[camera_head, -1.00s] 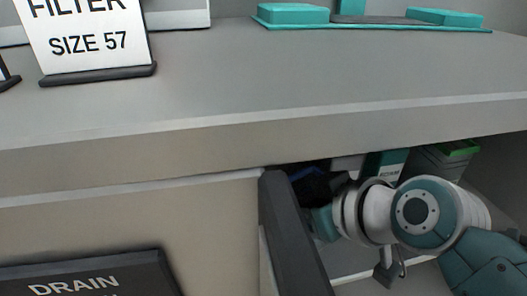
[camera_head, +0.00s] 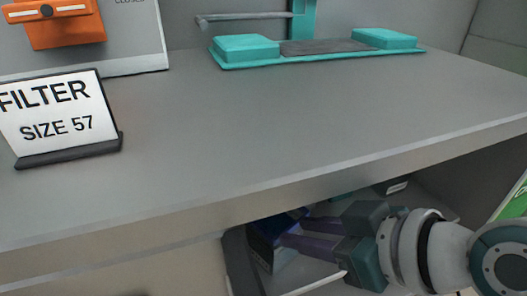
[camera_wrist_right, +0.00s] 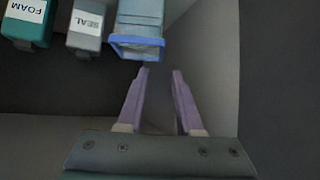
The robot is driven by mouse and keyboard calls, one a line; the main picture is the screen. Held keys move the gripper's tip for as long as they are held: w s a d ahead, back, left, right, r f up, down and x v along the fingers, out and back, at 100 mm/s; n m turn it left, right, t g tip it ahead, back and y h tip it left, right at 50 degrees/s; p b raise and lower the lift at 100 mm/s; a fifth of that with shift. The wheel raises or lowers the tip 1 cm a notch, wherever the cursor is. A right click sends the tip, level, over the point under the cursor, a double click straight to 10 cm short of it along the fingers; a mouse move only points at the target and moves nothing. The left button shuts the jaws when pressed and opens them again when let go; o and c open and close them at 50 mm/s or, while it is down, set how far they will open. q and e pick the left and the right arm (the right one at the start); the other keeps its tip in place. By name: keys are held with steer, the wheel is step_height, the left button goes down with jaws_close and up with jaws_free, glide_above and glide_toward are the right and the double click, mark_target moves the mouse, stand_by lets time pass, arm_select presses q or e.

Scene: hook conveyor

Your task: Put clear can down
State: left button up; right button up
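The clear can looks like a translucent bluish container with a blue rim (camera_wrist_right: 138,40). It stands beyond my right fingertips in the wrist view, with a small gap between. In the head view a dark blue shape (camera_head: 268,232) at the fingertips appears to be the same can, partly hidden. My right gripper (camera_head: 293,231) reaches leftward into the space under the grey worktop. Its purple fingers are apart with nothing between them, as the wrist view (camera_wrist_right: 160,72) also shows. My left gripper is out of view.
A teal FOAM container (camera_wrist_right: 27,22) and a grey SEAL container (camera_wrist_right: 86,27) stand beside the can. The worktop (camera_head: 250,130) overhangs my right arm. It carries a FILTER SIZE 57 sign (camera_head: 60,115) and a teal fixture (camera_head: 315,52). A dark wall (camera_wrist_right: 280,80) is at the right.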

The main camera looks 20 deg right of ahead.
steer(key=s+d+r+m+g+h, duration=0.1)
steer(key=s+d+g+h, duration=0.1)
steer(key=s, duration=0.6)
steer(key=s+d+m+g+h, duration=0.2)
steer(key=s+g, duration=0.2)
steer(key=s, duration=0.4)
steer(key=shift+d+r, duration=0.15)
steer(key=shift+r, duration=0.25)
